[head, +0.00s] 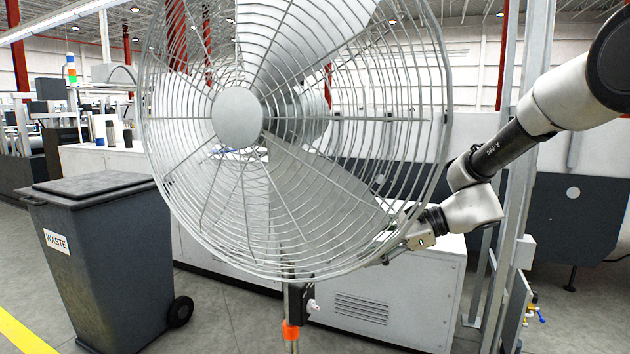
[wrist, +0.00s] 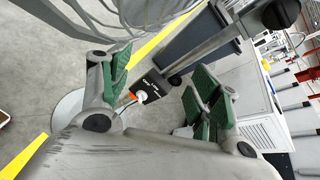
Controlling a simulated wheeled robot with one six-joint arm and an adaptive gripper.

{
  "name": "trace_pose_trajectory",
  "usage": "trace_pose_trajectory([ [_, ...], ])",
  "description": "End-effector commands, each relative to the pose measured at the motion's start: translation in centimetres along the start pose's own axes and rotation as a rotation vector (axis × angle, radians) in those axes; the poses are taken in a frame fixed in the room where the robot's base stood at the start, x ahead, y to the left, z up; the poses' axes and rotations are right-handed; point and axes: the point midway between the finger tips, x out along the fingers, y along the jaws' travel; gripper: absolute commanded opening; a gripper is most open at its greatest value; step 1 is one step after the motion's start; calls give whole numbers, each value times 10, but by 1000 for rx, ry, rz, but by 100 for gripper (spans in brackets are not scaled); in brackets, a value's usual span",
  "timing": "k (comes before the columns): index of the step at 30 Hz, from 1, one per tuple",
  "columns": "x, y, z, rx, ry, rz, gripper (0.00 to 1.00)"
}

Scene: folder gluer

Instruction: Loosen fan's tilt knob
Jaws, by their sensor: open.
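The large grey fan (head: 238,115) fills the middle of the head view, its round wire cage facing me. It stands on a pole (head: 291,346) with an orange collar and a black box. My gripper (head: 388,250) is behind the lower right of the cage, partly hidden by the wires. In the wrist view my gripper (wrist: 160,78) is open and empty, its green-padded fingers apart. The fan pole (wrist: 205,52) and black box (wrist: 148,88) lie beyond the fingers. A dark round part (wrist: 275,14) shows at the top right; I cannot tell if it is the tilt knob.
A dark waste bin (head: 95,255) stands left of the fan. A white cabinet (head: 390,300) is behind the fan, and a grey metal post (head: 510,190) stands close to my arm. Open floor lies between the bin and the pole.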

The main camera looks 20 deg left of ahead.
Motion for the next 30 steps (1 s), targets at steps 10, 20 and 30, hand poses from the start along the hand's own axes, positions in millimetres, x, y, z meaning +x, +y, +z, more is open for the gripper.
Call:
trace_pose_trajectory([
  [10,7,-120,82,484,-352,-271,63],
  [20,50,-134,94,499,-352,-265,63],
  [30,76,-144,102,499,-351,-266,63],
])
